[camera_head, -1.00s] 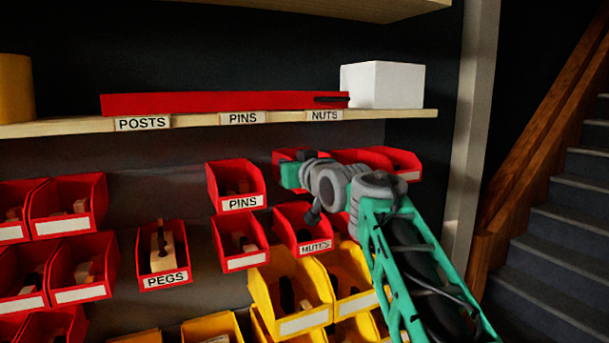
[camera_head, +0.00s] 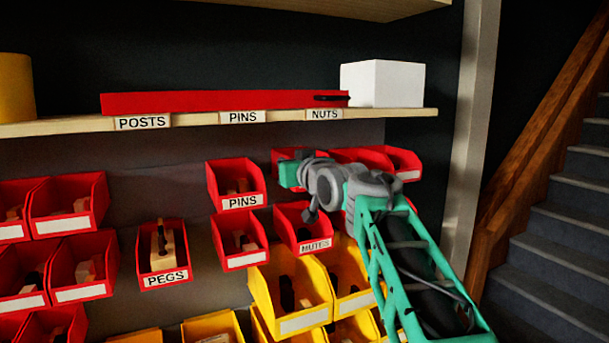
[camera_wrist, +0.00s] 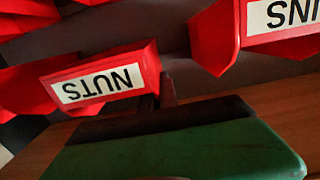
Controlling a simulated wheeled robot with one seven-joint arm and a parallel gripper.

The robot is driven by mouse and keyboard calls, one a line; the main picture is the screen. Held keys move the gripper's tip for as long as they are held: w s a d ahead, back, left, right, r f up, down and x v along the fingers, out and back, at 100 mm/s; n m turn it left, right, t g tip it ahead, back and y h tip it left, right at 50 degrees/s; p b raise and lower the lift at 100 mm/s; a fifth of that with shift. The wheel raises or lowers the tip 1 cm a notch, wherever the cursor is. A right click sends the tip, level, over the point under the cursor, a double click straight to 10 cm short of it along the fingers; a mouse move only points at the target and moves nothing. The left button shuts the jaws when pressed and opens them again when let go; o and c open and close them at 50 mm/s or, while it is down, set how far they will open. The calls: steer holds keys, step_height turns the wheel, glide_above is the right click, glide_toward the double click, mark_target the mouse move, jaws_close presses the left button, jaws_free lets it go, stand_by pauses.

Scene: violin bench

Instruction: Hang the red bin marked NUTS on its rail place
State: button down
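The red NUTS bin (camera_wrist: 146,68) shows upside down in the wrist view, its white label facing the camera. In the head view a red bin (camera_head: 284,155) is partly hidden behind my gripper (camera_head: 288,174); its label cannot be seen there. In the wrist view a dark finger (camera_wrist: 168,90) of my gripper is at the NUTS bin's right edge; whether it grips the wall cannot be told. A NUTS label (camera_head: 324,115) is on the shelf edge above, right of the PINS and POSTS labels.
The red PINS bin (camera_head: 237,202) hangs just left of my gripper. A MUTES bin (camera_head: 316,246) is close below it, with yellow bins (camera_head: 302,323) lower down. More red bins (camera_head: 407,165) are to the right. The wall left of PINS, under POSTS, is bare.

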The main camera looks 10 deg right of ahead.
steer(key=shift+f+b, duration=0.8)
steer(key=shift+f, duration=0.05)
steer(key=c, duration=2.1)
jaws_free()
steer(key=o, duration=0.5)
steer(key=shift+o, duration=0.2)
